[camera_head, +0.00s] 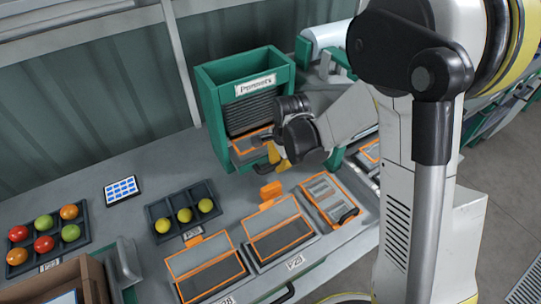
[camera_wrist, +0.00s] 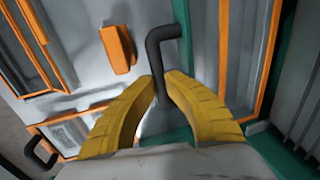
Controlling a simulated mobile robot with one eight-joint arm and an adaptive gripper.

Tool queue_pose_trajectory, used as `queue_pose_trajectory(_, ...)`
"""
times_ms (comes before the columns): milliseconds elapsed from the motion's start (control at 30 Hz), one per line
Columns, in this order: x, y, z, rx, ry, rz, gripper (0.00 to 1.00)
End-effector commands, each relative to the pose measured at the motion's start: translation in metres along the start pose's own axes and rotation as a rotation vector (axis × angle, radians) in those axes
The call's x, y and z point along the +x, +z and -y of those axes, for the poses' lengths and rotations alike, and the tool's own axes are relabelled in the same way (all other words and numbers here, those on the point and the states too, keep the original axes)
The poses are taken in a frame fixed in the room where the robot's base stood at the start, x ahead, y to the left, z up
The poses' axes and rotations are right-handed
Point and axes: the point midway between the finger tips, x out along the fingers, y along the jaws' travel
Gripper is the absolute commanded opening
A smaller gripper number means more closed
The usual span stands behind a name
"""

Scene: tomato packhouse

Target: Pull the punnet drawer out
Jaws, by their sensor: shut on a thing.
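The green punnet dispenser (camera_head: 205,95), with a "Punnets" label and a dark stack inside, stands at the back of the bench. The orange-rimmed punnet drawer (camera_head: 243,158) is at its foot, apparently sticking out a little; my gripper partly hides it. In the wrist view an orange-rimmed tray with a green edge, apparently the drawer (camera_wrist: 268,55), is at the right. My gripper (camera_head: 272,163) is at the drawer's front. In the wrist view its yellow fingers (camera_wrist: 164,84) are shut on the dark bent handle (camera_wrist: 168,33), whose lower end is between the fingertips.
Orange-rimmed punnets (camera_head: 205,262) lie along the bench front, close before my gripper. A small orange block (camera_head: 271,190) also shows in the wrist view (camera_wrist: 117,48). Black trays of yellow (camera_head: 157,212) and mixed (camera_head: 78,215) tomatoes stand left. Bare bench surrounds the blue-tiled tablet (camera_head: 121,190).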

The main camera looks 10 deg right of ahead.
Motion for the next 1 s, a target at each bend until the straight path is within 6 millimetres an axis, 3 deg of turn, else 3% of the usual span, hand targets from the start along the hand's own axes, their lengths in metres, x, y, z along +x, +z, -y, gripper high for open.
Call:
queue_pose_trajectory(100, -0.004, 0.000, -0.030, 0.001, 0.001, 0.000, 0.00)
queue_pose_trajectory(300, -0.009, 0.000, -0.053, 0.001, 0.001, 0.000, 0.00)
queue_pose_trajectory(600, -0.010, 0.000, -0.053, -0.001, 0.000, 0.000, 0.00)
queue_pose_trajectory(633, -0.010, 0.000, -0.053, -0.001, 0.000, 0.000, 0.21)
queue_pose_trajectory(667, -0.010, 0.000, -0.053, -0.001, 0.000, 0.000, 0.25)
queue_pose_trajectory(1000, -0.013, 0.000, -0.052, 0.000, 0.000, 0.000, 0.25)
